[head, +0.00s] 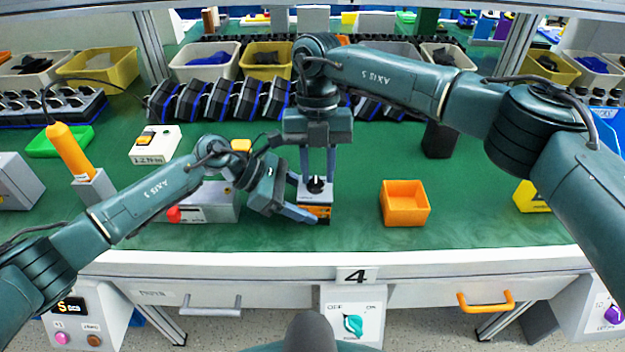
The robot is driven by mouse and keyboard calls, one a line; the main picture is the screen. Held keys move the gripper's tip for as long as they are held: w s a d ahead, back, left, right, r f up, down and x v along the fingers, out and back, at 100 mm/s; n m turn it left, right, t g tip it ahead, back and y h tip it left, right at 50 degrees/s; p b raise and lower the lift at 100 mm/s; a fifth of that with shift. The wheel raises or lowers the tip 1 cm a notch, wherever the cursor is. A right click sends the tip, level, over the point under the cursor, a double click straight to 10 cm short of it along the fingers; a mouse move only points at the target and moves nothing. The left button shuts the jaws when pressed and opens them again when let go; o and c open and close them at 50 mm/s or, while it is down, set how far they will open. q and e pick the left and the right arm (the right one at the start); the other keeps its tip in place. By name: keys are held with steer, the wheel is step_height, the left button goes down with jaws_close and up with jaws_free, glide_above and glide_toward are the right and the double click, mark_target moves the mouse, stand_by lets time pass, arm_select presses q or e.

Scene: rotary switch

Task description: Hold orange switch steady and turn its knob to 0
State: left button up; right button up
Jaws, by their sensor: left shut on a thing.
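The orange switch (316,211) sits on the green bench near its front edge, with a pale top plate and a black knob (316,184). My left gripper (305,201) comes in from the left and is shut on the switch body, with one finger along its front. My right gripper (317,176) points straight down from above. Its two fingers are apart, one to each side of the knob. I cannot tell whether they touch it. The knob's marks are too small to read.
An empty orange box (404,204) stands to the right of the switch. A grey box with a red button (205,206) lies to the left, behind my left arm. Black devices (215,100) and bins (205,62) line the back.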

mark_target(311, 182)
arm_select(q)
steer(key=shift+d+r, duration=0.4)
steer(key=shift+r, duration=0.15)
arm_select(e)
steer(key=shift+s+a+f, duration=0.1)
steer(key=shift+s+a, duration=0.3)
steer(key=shift+a, duration=0.1)
arm_select(q)
steer(key=shift+w, duration=0.1)
arm_select(e)
steer(key=shift+w+r, duration=0.1)
steer(key=shift+r, duration=0.5)
arm_select(q)
steer(key=shift+f, duration=0.2)
arm_select(e)
step_height(311, 182, up, 2)
steer(key=shift+a+r, duration=0.1)
steer(key=shift+r, duration=0.05)
arm_select(q)
steer(key=shift+a, duration=0.15)
arm_select(e)
steer(key=shift+w+d+r, duration=0.1)
steer(key=shift+d+r, duration=0.1)
steer(key=shift+r, duration=0.6)
arm_select(q)
steer(key=o, duration=1.1)
steer(key=shift+f, duration=0.1)
arm_select(e)
steer(key=shift+d, duration=0.1)
